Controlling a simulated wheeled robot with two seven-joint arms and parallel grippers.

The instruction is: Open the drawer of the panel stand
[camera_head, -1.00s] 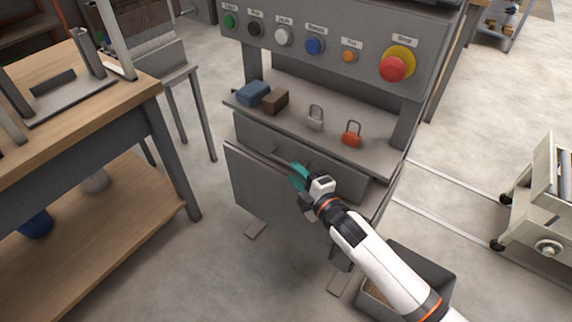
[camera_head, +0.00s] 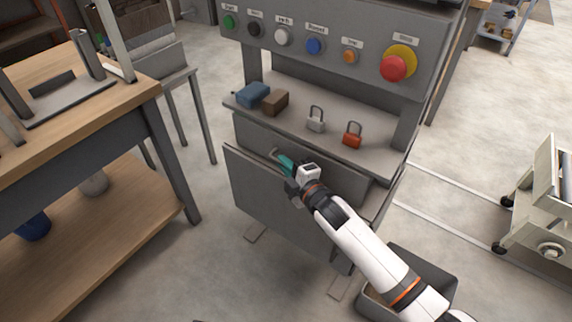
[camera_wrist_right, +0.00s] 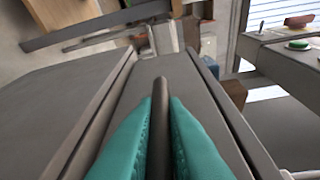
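The panel stand (camera_head: 330,45) is grey, with a row of coloured buttons on its upper face. Its drawer (camera_head: 345,184) is a grey front just under the shelf and looks closed. The drawer handle (camera_head: 274,153) is a short bar, partly hidden by my right gripper. My right gripper (camera_head: 287,163) has teal fingers and is at the handle. In the right wrist view the fingers (camera_wrist_right: 160,135) lie close on both sides of the dark handle bar (camera_wrist_right: 160,100), with hardly any gap showing. My left gripper is not in view.
The shelf (camera_head: 373,158) above the drawer bears a blue block (camera_head: 253,94), a brown block (camera_head: 275,102), a grey padlock (camera_head: 315,122) and a red padlock (camera_head: 352,136). A grey bin (camera_head: 440,268) stands on the floor below. A workbench (camera_head: 150,95) is at left, a cart (camera_head: 545,205) at right.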

